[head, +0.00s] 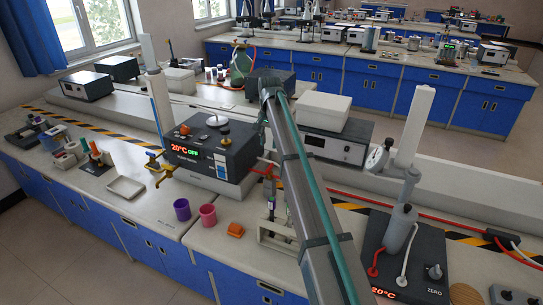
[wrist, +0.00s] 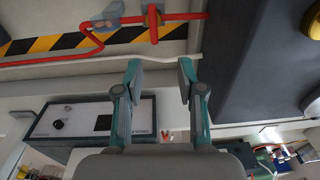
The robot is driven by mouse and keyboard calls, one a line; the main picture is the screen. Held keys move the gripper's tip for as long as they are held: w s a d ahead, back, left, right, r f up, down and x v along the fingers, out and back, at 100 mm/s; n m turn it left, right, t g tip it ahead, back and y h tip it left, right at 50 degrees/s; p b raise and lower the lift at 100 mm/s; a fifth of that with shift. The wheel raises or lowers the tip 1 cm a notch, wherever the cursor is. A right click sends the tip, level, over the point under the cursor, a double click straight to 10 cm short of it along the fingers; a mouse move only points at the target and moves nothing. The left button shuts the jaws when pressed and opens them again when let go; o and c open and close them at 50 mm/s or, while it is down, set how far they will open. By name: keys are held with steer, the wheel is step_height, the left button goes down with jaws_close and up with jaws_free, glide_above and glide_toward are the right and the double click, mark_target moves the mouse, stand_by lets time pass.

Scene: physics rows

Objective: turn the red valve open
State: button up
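My gripper (wrist: 160,75) is open and empty in the wrist view. Its two teal and grey fingers are apart and point toward the red fitting, without touching it. In the head view my arm hides the gripper.
A black 20°C unit (head: 210,150) stands left of my arm, with yellow taps (head: 158,170) beside it. Purple (head: 182,209) and pink (head: 208,216) cups stand in front. Another dark unit (head: 400,255) with a clamp stand is at right. A white-fronted instrument (wrist: 95,118) shows in the wrist view.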

mark_target(270, 167)
steer(key=shift+g, duration=0.4)
steer(key=f+p, duration=0.1)
steer(key=f, duration=0.2)
steer(key=f+p, duration=0.1)
steer(key=f, duration=0.3)
steer(key=f+p, duration=0.1)
steer(key=f, duration=0.3)
steer(key=shift+s, duration=0.4)
jaws_close()
